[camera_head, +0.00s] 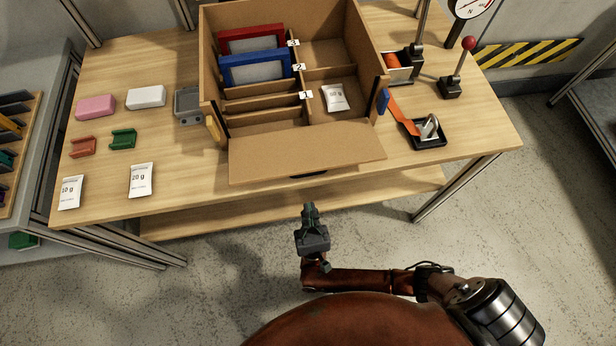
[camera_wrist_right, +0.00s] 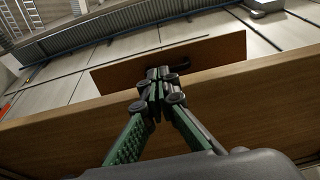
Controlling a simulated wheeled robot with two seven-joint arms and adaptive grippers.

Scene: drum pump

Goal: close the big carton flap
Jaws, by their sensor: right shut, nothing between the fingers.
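The carton (camera_head: 220,60) stands on the wooden table. Its big front flap (camera_head: 300,155) is folded down and outward, its free edge reaching over the table's front edge. A small dark tab (camera_head: 308,174) shows under that edge. My right gripper (camera_head: 311,208) is shut and empty, in front of the table and apart from the flap in the head view. In the right wrist view, the closed fingers (camera_wrist_right: 157,75) point up towards a brown panel (camera_wrist_right: 215,52), seemingly the flap, with a dark piece on it. Whether they touch it I cannot tell. My left gripper is out of view.
The carton holds a red frame (camera_head: 252,37), a blue frame (camera_head: 256,67) and a white packet (camera_head: 335,97). Blocks and packets lie at left. A tray (camera_head: 428,133) and a red-knobbed lever (camera_head: 469,43) stand at right. The table edge (camera_wrist_right: 60,125) crosses the wrist view.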

